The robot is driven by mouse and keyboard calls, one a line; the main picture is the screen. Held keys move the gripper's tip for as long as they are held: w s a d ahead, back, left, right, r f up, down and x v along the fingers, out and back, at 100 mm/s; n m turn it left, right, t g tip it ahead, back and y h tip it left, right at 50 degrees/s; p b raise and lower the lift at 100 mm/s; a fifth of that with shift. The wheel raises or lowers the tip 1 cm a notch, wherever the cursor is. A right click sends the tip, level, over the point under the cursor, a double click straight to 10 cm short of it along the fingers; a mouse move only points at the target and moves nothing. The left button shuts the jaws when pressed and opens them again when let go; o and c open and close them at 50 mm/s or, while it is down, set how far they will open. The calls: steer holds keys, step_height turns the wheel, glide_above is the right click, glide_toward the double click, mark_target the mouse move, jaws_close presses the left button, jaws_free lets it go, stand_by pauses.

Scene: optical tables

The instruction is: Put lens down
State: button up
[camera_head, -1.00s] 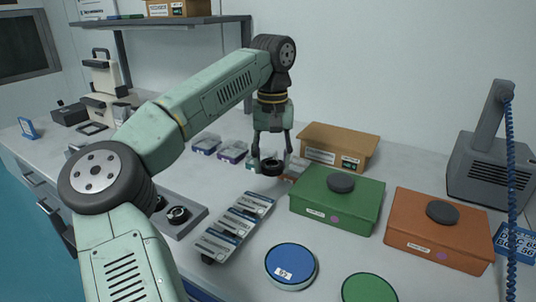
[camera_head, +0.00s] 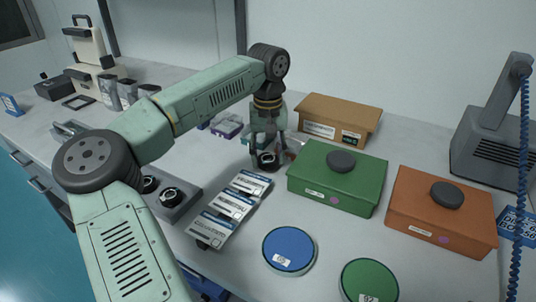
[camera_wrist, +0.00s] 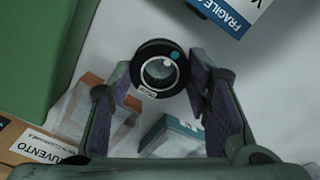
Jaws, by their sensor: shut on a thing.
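The lens (camera_wrist: 160,70) is a black ring with clear glass, a teal dot and a small white label. My gripper (camera_wrist: 160,80) is shut on it, with one finger on each side, in the wrist view. In the head view the lens (camera_head: 267,160) is at the tips of my gripper (camera_head: 267,155), low over the table, left of the green box. I cannot tell whether it touches the table.
A green box (camera_head: 320,186) and an orange box (camera_head: 425,230) stand to the right, with a cardboard box (camera_head: 350,112) behind. A row of labelled packs (camera_head: 230,205) lies in front. A grey holder (camera_head: 180,203) with black rings is at left. Blue (camera_head: 290,235) and green (camera_head: 368,268) discs lie in front.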

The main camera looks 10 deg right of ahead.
steer(key=shift+f, duration=0.45)
steer(key=shift+f, duration=0.2)
steer(key=o, duration=1.3)
steer(key=shift+r, duration=0.1)
